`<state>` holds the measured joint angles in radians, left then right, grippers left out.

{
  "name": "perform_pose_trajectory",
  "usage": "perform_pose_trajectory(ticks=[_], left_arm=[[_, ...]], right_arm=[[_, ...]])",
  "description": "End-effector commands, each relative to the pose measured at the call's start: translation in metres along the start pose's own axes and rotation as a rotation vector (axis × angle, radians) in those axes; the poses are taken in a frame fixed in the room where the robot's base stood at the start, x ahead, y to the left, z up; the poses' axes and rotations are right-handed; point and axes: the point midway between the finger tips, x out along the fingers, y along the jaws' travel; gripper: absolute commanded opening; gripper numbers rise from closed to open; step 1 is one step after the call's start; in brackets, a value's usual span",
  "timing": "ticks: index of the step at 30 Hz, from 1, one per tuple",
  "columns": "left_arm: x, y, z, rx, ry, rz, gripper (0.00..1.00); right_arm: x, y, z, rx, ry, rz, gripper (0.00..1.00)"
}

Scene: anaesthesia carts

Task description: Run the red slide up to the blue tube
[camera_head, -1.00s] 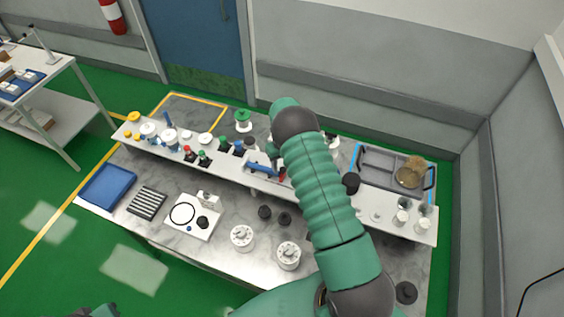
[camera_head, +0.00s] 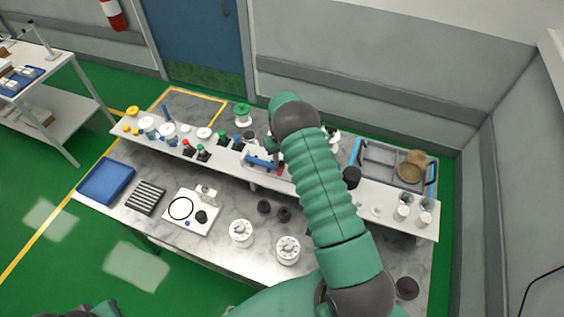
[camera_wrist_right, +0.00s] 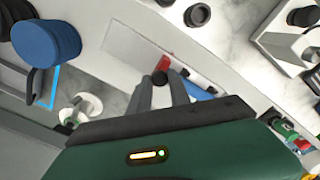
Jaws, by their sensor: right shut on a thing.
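The red slide (camera_wrist_right: 163,62) shows in the wrist view just beyond my right fingertips; in the head view it is a small red patch (camera_head: 281,170) beside my arm. The blue tube (camera_wrist_right: 197,92) lies to the right of the fingers in the wrist view, and it shows as a blue bar (camera_head: 261,162) in the head view. A finger hides the space between red and blue, so contact cannot be told. Only a green bit of my left arm shows at the bottom left.
A white shelf (camera_head: 228,162) runs along the bench, with several small bottles and caps left of my arm. A grey tray (camera_head: 380,172) stands to the right. White dials (camera_head: 241,232) and a blue tray (camera_head: 107,181) sit on the lower bench.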

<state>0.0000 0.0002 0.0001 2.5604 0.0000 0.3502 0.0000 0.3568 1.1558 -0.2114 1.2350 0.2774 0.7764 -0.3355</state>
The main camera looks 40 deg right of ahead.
Motion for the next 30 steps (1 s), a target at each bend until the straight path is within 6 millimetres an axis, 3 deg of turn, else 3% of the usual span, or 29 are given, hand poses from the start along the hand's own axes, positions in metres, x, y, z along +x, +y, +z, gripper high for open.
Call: perform_pose_trajectory(ticks=[4, 5, 9, 21, 26, 30], left_arm=[[-0.002, 0.0, -0.001, 0.0, 0.001, 0.0, 0.0], [-0.002, 0.0, -0.001, 0.0, 0.001, 0.0, 0.0], [-0.002, 0.0, -0.001, 0.0, 0.001, 0.0, 0.0], [0.004, 0.0, 0.001, 0.0, 0.001, 0.0, 0.0], [0.021, 0.0, 0.005, 0.0, 0.001, 0.0, 0.0], [0.037, 0.0, 0.008, 0.0, 0.001, 0.0, 0.0]], right_arm=[[-0.002, 0.0, -0.001, 0.0, 0.0, 0.0, 0.04], [-0.002, 0.0, -0.001, 0.0, 0.0, 0.0, 0.26], [-0.002, 0.0, 0.0, 0.0, 0.0, 0.0, 0.44], [-0.009, 0.0, -0.001, 0.0, 0.001, -0.001, 0.45], [-0.043, 0.001, -0.002, -0.001, 0.005, 0.0, 0.45], [-0.085, 0.0, -0.002, -0.001, 0.007, 0.0, 0.45]])
